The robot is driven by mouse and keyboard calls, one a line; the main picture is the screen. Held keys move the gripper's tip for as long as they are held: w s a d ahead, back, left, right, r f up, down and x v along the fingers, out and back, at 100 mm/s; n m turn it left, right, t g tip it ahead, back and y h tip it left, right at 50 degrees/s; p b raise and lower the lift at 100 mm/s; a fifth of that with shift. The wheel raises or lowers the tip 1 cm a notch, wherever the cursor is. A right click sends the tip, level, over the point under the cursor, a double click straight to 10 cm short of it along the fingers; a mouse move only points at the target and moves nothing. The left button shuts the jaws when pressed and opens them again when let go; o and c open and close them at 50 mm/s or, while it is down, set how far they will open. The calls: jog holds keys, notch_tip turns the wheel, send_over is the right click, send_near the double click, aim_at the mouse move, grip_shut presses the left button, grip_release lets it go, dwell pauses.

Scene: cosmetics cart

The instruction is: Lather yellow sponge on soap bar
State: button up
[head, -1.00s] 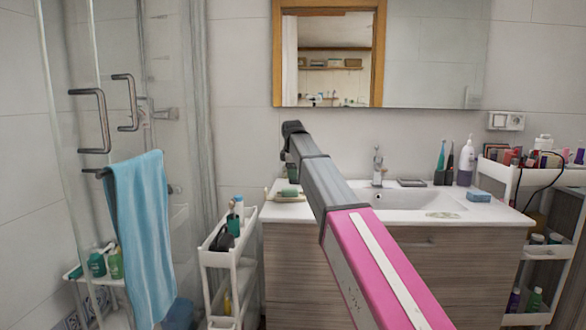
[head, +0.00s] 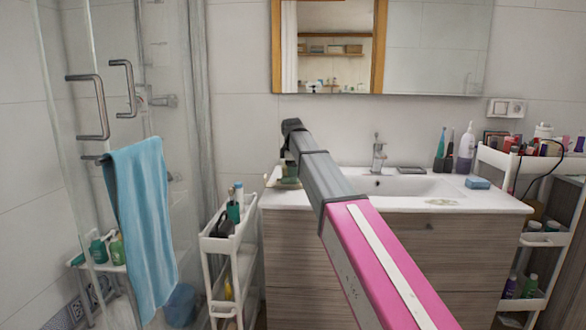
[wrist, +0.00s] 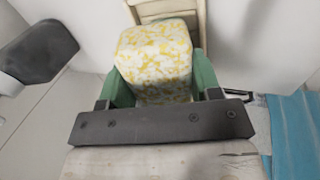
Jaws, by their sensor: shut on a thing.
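My gripper (wrist: 165,90) is shut on the yellow sponge (wrist: 155,55), with a green finger on each side. The sponge is mottled yellow and white; the white patches look like foam. In the head view my gripper (head: 290,172) is at the left end of the sink counter, by a beige soap dish (head: 284,184). A slatted beige edge, probably this dish, shows behind the sponge in the wrist view (wrist: 165,8). The soap bar cannot be made out now. Whether the sponge touches it is hidden.
The white sink (head: 405,186) and tap (head: 378,152) are right of my arm. A blue block (head: 478,183) and bottles stand on the right side. A white trolley (head: 228,240) stands left of the cabinet. A blue towel (head: 140,225) hangs on the shower door.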

jog(key=shift+f, duration=0.15)
dwell(0.3)
jog(key=shift+a, duration=0.1)
jog(key=shift+a, duration=1.3)
jog(key=shift+d, duration=0.1)
jog(key=shift+d+f, duration=0.1)
jog(key=shift+d, duration=1.2)
jog(key=shift+a, duration=0.15)
jog(key=shift+a, duration=1.25)
